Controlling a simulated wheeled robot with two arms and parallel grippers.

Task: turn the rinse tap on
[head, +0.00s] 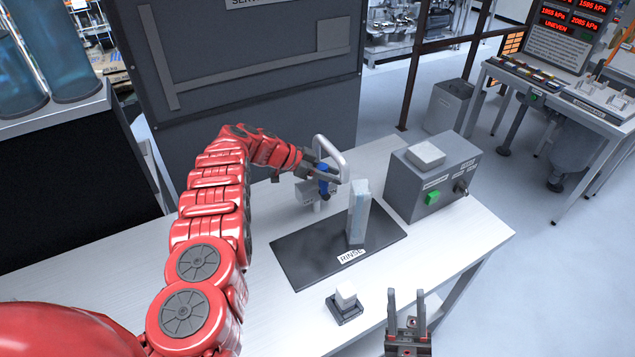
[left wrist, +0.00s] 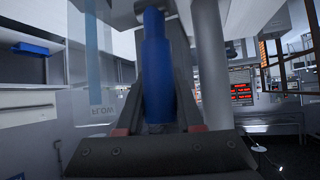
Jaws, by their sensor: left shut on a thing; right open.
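The rinse tap (head: 331,150) is a grey bent pipe at the back of the dark mat. Its blue handle (head: 323,188) sits below the bend. My left gripper (head: 322,176) is at the tap, shut on the blue handle. In the left wrist view the blue handle (left wrist: 157,70) stands upright between my two dark fingers, with the grey pipe (left wrist: 210,65) just to its right. My right gripper (head: 406,308) is open and empty at the table's front edge.
A pale bluish upright block (head: 358,212) stands on the dark mat (head: 310,258), close to the tap. A grey box with a green button (head: 432,199) stands to the right. A small white block on a dark base (head: 345,297) is in front.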

